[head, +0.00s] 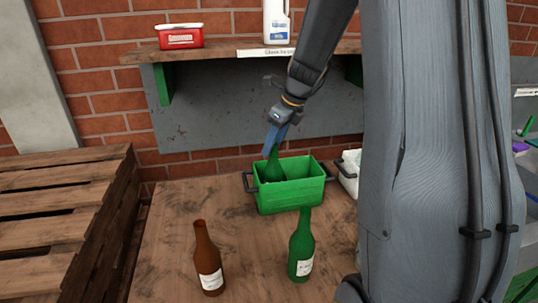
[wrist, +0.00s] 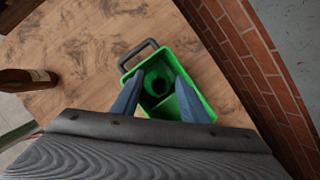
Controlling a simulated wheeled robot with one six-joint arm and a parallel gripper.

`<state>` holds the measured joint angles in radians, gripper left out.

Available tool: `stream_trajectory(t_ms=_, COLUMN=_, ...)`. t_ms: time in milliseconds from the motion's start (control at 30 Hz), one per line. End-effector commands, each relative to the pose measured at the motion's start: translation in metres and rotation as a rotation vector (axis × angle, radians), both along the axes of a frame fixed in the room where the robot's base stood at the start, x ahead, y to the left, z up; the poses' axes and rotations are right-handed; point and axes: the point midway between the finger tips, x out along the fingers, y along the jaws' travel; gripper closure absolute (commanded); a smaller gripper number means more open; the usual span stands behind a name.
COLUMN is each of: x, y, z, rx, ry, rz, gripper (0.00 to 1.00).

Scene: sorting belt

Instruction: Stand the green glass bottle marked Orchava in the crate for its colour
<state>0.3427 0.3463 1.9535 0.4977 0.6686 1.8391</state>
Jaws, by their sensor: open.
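The green crate (head: 293,200) stands on the wooden table near the wall and also shows in the wrist view (wrist: 207,107). A green bottle (head: 273,167) stands in its left part; its dark round top (wrist: 157,82) shows from above in the wrist view. My gripper (head: 275,142) is over that bottle, its blue fingers open on either side of the neck in the wrist view (wrist: 157,98). Another green bottle (head: 301,250) with a white label stands upright on the table in front of the crate. Its label is too small to read; the crated bottle's label is hidden.
A brown bottle (head: 207,258) stands upright at the table's front left. A white container (head: 349,178) sits right of the crate, partly hidden by my arm. A shelf (head: 225,50) above holds a red tub (head: 180,37) and a white jug (head: 276,22). Wooden pallets (head: 60,205) stand left.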

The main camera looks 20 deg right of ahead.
Motion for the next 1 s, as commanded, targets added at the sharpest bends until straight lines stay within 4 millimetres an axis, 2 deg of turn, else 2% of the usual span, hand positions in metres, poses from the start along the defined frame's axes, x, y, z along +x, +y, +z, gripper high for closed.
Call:
stream_trajectory(t_ms=100, x=-0.007, y=-0.006, z=0.023, rx=-0.001, ry=-0.004, rz=-0.002, gripper=0.6)
stream_trajectory(t_ms=300, x=-0.016, y=-0.012, z=0.05, rx=-0.001, ry=-0.002, rz=-0.002, gripper=0.6)
stream_trajectory(t_ms=500, x=-0.02, y=-0.014, z=0.06, rx=0.0, ry=0.0, rz=-0.001, gripper=0.6)
stream_trajectory(t_ms=633, x=-0.025, y=-0.008, z=0.056, rx=-0.019, ry=-0.001, rz=0.053, gripper=0.6)
stream_trajectory(t_ms=767, x=-0.042, y=0.011, z=0.04, rx=-0.104, ry=-0.009, rz=0.269, gripper=0.6)
stream_trajectory(t_ms=867, x=-0.065, y=0.033, z=0.02, rx=-0.198, ry=-0.019, rz=0.541, gripper=0.6)
stream_trajectory(t_ms=1000, x=-0.103, y=0.062, z=-0.009, rx=-0.331, ry=-0.04, rz=0.99, gripper=0.6)
